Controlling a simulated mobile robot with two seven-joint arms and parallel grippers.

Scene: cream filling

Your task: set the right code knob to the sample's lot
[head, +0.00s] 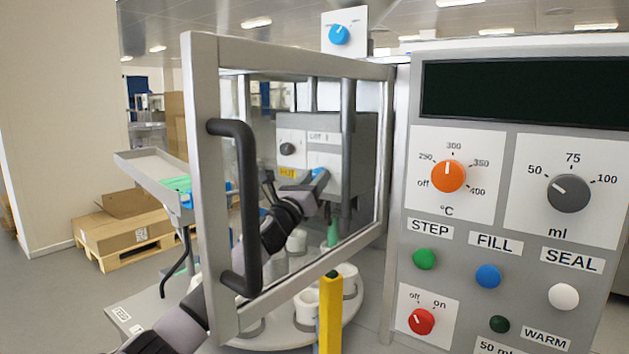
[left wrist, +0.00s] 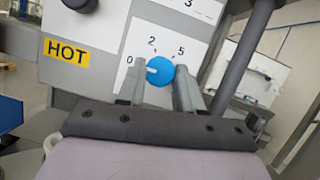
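The right code knob is blue (left wrist: 160,71) on a white plate with marks 0, 2 and 5; its white pointer faces left, near 0. In the head view this knob (head: 320,173) shows through the glass, partly hidden by my gripper. My left gripper (left wrist: 160,80) has one finger on each side of the knob, and both appear to touch it. In the head view my left gripper (head: 305,186) reaches in behind the door. A white lot label (head: 322,137) is above; its character is hard to read there, but a 3 shows in the left wrist view (left wrist: 188,3). My right gripper is not in view.
A framed glass door (head: 202,170) with a dark handle (head: 245,200) stands in front of my left arm. A dark knob (head: 287,148) and a yellow HOT label (left wrist: 67,51) are left of the blue knob. A control panel (head: 475,225) fills the right. Cups stand on a turntable below.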

